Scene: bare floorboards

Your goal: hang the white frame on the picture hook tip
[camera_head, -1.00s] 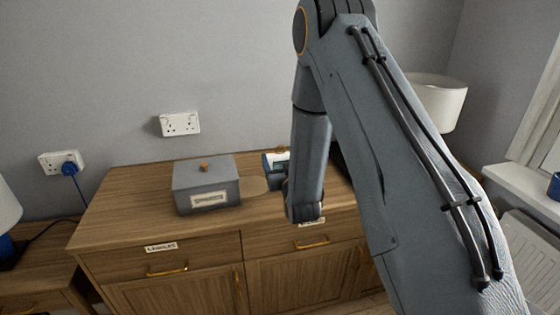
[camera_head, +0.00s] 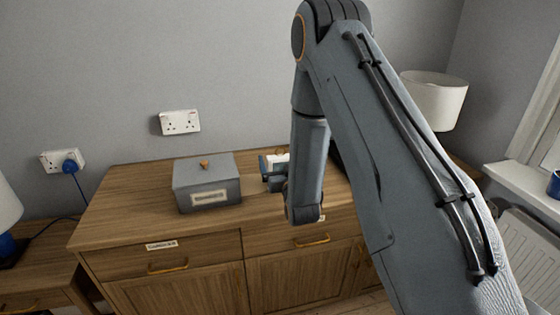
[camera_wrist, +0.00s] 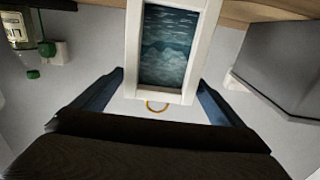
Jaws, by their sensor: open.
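The white frame (camera_wrist: 132,50) with a blue sea picture is at the top middle of the wrist view. A thin gold ring (camera_wrist: 157,106) is at its near edge. My gripper (camera_wrist: 160,82) is open, with one blue finger on each side of the frame's near end; I cannot tell whether either finger touches it. In the head view, my gripper (camera_head: 266,172) is low over the sideboard, mostly behind my arm. A small white part of the frame (camera_head: 280,159) shows beside it. No picture hook can be made out in either view.
A grey lidded box (camera_head: 207,184) stands on the wooden sideboard (camera_head: 130,210), left of my gripper. It also shows at right in the wrist view (camera_wrist: 280,65). A lamp (camera_head: 434,98) stands at the right. A socket (camera_head: 180,122) is on the grey wall. The sideboard's left top is clear.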

